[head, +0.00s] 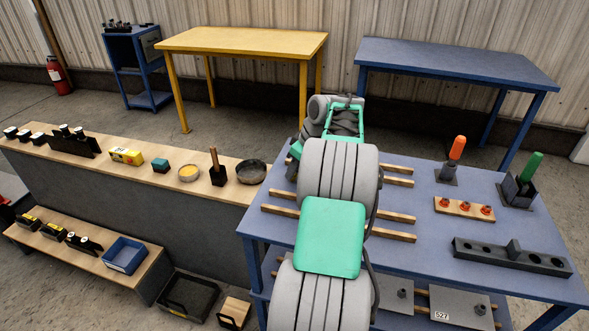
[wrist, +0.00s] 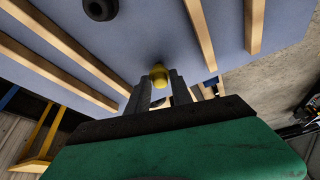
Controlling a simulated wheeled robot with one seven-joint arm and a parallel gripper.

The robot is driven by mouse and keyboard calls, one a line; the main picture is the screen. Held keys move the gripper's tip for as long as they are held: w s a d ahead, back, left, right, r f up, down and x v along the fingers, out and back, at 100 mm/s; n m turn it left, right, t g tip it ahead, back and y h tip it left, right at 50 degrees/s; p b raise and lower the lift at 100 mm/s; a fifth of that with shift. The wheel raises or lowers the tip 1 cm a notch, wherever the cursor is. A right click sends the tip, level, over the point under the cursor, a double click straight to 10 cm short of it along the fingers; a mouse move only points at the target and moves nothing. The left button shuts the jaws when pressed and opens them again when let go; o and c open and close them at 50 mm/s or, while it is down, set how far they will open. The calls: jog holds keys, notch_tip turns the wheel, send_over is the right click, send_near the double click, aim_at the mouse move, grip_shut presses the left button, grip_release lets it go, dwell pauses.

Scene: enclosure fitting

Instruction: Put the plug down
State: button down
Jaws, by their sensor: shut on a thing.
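In the wrist view, the plug (wrist: 159,74) shows as a small yellow rounded piece between the two dark fingers. My gripper (wrist: 160,86) is shut on it. The blue table top with wooden strips (wrist: 48,66) fills the view beyond the plug. I cannot tell whether the plug touches the table. In the head view, my own arm hides the gripper and the plug over the left part of the blue table (head: 420,235).
A dark round piece (wrist: 100,9) lies on the table in the wrist view. To the arm's right stand an orange-handled tool (head: 457,148), a green-handled tool (head: 530,166), a wooden block with red pieces (head: 465,209) and a dark holed bar (head: 512,257). A wooden bench (head: 223,191) stands left.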

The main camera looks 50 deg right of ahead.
jog(key=c, duration=1.1)
grip_release()
